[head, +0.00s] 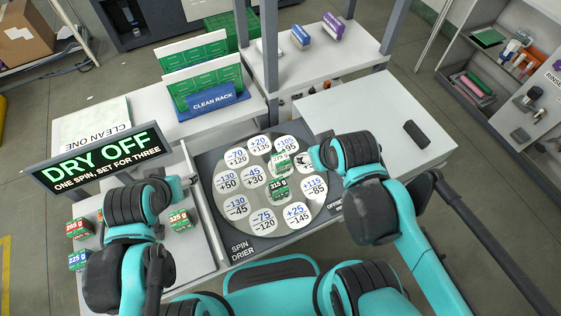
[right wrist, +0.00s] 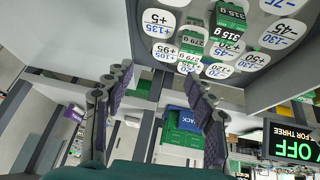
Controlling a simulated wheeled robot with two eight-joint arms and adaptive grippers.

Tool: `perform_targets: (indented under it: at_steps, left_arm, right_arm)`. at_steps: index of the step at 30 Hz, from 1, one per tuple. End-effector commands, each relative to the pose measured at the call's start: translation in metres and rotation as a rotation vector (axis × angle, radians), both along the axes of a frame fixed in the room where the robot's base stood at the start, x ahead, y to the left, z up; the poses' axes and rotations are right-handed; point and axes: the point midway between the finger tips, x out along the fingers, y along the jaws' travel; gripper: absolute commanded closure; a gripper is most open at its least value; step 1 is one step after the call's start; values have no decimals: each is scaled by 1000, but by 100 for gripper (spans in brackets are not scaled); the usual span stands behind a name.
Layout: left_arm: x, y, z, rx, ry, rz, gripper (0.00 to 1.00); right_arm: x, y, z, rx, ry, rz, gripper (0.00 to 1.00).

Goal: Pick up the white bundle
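No bundle that is plainly all white shows; I cannot tell which is meant. Two small green-and-white labelled blocks sit on the round spin drier plate (head: 236,214): a 279 g block (head: 281,164) toward the back and a 315 g block (head: 278,190) near the middle. In the right wrist view the 279 g block (right wrist: 191,42) and the 315 g block (right wrist: 230,25) appear at the top. My right gripper (head: 308,158) is over the plate's right back edge, beside the 279 g block. Its fingers (right wrist: 160,108) are apart and empty. My left gripper (head: 192,181) is by the left tray, its fingers unclear.
The clean rack (head: 215,105) with upright green boards is behind the drier. A white tabletop (head: 365,110) at right is mostly clear.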

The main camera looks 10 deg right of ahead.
Motion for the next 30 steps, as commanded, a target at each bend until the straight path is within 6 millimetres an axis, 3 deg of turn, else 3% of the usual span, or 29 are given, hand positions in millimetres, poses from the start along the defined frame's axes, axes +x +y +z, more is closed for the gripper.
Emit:
perform_targets:
  at_steps: [7, 12, 18, 23, 30]
  left_arm:
    - [0, 0, 10, 0, 0, 0, 42]
    - [0, 0, 15, 0, 0, 0, 42]
    - [0, 0, 19, 0, 0, 0, 42]
    - [0, 0, 19, 0, 0, 0, 42]
    - [0, 0, 8, 0, 0, 0, 42]
  right_arm:
    - [42, 28, -8, -259, 201, 579, 38]
    - [68, 51, -31, -386, 322, 1030, 38]
    - [84, 71, -60, -452, 401, 1431, 38]
    - [88, 77, -73, -465, 419, 1569, 38]
    - [88, 77, -100, -466, 421, 1586, 38]
